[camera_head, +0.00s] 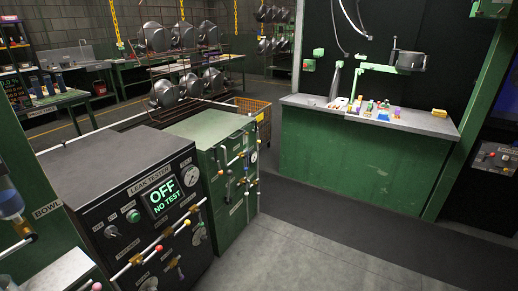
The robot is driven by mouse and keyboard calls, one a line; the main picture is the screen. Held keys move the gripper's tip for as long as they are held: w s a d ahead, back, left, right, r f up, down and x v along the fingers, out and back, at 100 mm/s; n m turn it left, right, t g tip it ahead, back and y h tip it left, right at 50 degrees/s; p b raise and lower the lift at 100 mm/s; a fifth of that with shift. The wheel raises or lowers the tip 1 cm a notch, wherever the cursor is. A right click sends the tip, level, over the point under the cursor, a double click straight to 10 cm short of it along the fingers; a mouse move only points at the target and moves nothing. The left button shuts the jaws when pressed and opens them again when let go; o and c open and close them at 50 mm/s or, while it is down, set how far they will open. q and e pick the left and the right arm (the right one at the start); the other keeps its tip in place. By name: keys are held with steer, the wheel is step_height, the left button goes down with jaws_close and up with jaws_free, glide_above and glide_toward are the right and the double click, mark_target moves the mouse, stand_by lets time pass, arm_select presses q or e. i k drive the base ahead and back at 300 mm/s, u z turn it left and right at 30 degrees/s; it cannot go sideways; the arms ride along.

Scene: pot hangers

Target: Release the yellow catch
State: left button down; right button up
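I cannot surely pick out the yellow catch at this size. The dark leak tester (95,190) stands at the front left, and its screen (162,197) reads "OFF NO TEST". Its lower front carries pale yellowish bars and small coloured knobs, including a red knob (159,248). The green cabinet (205,130) beside it also has small levers and pale bars on its front, with a round gauge (254,156). Which of these parts is a catch, I cannot tell. Neither of my grippers is in view.
A green counter (350,165) with a grey top stands at the back right, with small coloured items and a yellow block (439,113) on it. Metal pots (165,92) hang on a rack behind the cabinets. The grey floor (310,245) at the front middle is clear.

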mark_target(258, 141)
steer(key=z, duration=0.2)
steer(key=i, duration=0.25)
steer(key=z, duration=0.85)
steer(key=i, duration=2.3)
steer(key=u, duration=0.6)
